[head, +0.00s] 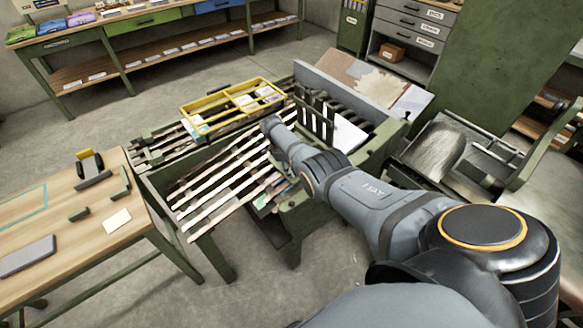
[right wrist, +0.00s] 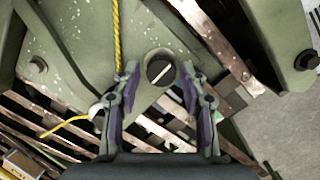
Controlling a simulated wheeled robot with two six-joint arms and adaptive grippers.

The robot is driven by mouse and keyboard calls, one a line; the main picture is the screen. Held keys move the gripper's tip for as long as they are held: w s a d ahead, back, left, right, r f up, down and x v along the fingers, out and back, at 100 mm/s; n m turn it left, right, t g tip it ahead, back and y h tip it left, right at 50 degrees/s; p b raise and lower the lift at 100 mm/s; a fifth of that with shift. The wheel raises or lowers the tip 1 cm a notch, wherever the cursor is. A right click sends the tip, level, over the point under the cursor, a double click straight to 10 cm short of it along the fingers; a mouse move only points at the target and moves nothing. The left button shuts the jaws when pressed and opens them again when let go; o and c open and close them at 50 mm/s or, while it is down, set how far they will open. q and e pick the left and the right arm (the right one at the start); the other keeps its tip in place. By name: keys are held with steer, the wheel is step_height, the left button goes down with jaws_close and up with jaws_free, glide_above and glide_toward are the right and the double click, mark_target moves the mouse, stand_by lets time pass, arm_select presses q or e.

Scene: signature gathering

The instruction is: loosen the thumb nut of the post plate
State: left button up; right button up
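In the right wrist view, a round dark piece with a pale line across it (right wrist: 160,70) sits in a green collar on a green plate (right wrist: 85,40). It may be the thumb nut, but I cannot be sure. My right gripper (right wrist: 159,74) has its two purple-padded fingers apart, one on each side of this piece, with a gap on both sides. In the head view my right arm reaches over the green slatted bench, and its fingers are hidden or too small to tell. The thumb nut cannot be made out there. My left gripper is out of view.
A yellow cord (right wrist: 118,35) runs down the plate beside the left finger. A yellow divided tray (head: 187,112) lies on the slats. A wooden table (head: 75,240) with small items stands at left. A sheet-topped board (head: 365,80) rises behind the bench. Floor is clear at front centre.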

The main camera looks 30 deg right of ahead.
steer(key=shift+o, duration=0.4)
steer(key=v, duration=1.2)
